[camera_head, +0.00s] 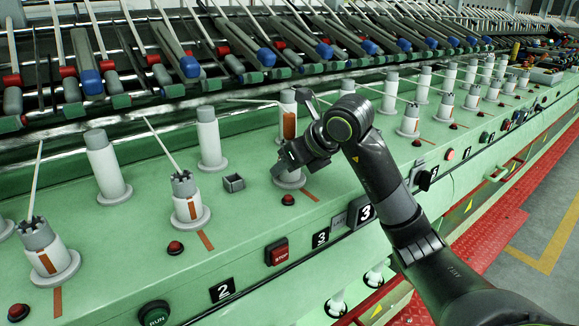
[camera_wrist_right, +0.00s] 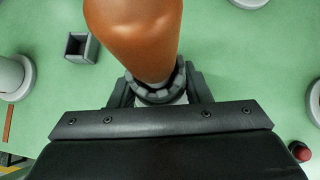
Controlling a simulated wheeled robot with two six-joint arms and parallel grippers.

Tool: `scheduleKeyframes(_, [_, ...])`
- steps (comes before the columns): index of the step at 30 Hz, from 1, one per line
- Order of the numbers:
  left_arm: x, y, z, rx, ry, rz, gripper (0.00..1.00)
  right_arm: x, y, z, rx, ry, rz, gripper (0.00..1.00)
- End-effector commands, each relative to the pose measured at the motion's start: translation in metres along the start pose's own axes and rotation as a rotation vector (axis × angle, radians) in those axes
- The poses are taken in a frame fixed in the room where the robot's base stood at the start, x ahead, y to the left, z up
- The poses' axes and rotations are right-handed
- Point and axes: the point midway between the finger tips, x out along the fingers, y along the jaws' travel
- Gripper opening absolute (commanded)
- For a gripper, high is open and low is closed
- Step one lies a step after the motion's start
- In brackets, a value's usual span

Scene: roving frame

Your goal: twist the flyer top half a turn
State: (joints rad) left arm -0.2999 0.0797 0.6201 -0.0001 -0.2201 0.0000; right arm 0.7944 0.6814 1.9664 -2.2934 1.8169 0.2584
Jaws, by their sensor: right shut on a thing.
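My right gripper (camera_head: 288,160) is at the front-row spindle by the number 3 plate. In the right wrist view its jaws (camera_wrist_right: 160,92) stand on both sides of the grey notched flyer top (camera_wrist_right: 154,94), shut on it. An orange-brown rounded piece (camera_wrist_right: 135,35) rises above that top, close to the camera. In the head view the flyer top is hidden behind my gripper; the spindle's round foot (camera_head: 289,180) shows below, with a brown stripe (camera_head: 309,195) on the deck beside it. My left gripper is not in view.
A neighbouring flyer (camera_head: 186,205) with a grey notched top stands to the left. A small open grey box (camera_head: 233,183) and a red knob (camera_head: 288,199) are near my gripper. White back-row cylinders (camera_head: 210,140) and slanted rods stand behind. A red stop button (camera_head: 278,252) is in front.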

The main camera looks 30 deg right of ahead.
Motion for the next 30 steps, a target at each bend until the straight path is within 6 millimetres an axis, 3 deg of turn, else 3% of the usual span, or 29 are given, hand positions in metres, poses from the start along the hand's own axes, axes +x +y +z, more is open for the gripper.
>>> scheduleKeyframes(10, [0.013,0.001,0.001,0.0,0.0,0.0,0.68,0.002,0.002,-0.002,0.153,-0.001,-0.149,0.21])
scheduleKeyframes(21, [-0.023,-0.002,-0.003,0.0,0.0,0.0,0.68,-0.002,0.001,0.002,0.278,0.003,-0.273,0.21])
scheduleKeyframes(30, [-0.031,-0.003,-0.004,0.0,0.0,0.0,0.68,0.0,0.0,0.0,0.307,0.002,-0.305,0.21])
